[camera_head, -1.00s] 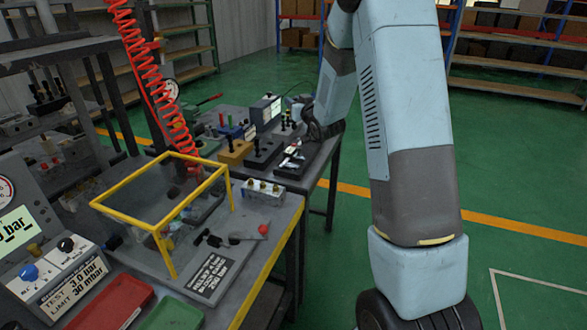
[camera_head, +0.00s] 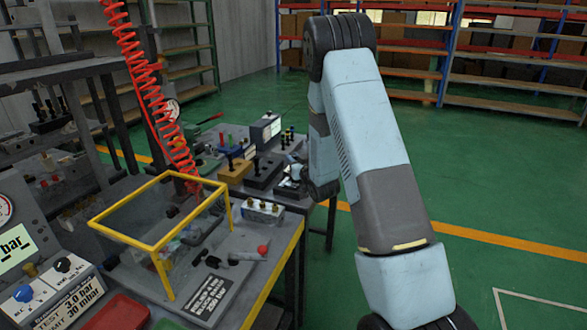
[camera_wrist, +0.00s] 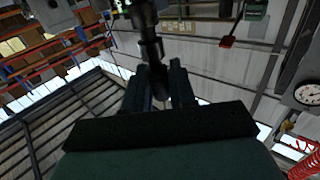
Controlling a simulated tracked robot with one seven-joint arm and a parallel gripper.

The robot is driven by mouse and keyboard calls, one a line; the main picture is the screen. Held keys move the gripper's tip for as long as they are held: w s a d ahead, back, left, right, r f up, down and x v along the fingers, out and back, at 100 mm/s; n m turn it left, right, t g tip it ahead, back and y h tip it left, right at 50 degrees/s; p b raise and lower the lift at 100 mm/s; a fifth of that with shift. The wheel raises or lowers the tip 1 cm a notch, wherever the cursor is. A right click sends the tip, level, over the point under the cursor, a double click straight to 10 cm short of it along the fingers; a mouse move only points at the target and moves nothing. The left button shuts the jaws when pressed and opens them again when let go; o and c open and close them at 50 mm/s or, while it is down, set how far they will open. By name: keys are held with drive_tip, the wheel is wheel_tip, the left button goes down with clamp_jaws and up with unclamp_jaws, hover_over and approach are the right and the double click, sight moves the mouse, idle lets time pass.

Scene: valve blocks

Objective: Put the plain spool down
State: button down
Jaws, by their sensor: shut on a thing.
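In the wrist view my gripper (camera_wrist: 158,86) is shut on a dark spool (camera_wrist: 152,55), which stands out beyond the two fingertips. The spool shows only as a dark, stepped shape, and its lower end is hidden between the fingers. In the head view my wrist is at the right edge of the far bench, beside a dark block (camera_head: 265,172) with black spools standing on it. My fingers and the held spool are too small and covered to make out there.
A tan block (camera_head: 235,171) and a display box (camera_head: 266,131) stand on the far bench. A red coiled hose (camera_head: 150,92) hangs above. Green floor is open at right.

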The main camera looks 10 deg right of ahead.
sight(293, 182)
wheel_tip(293, 182, down, 4)
drive_tip(key=shift+r, duration=0.25)
drive_tip(key=c, duration=0.9)
unclamp_jaws()
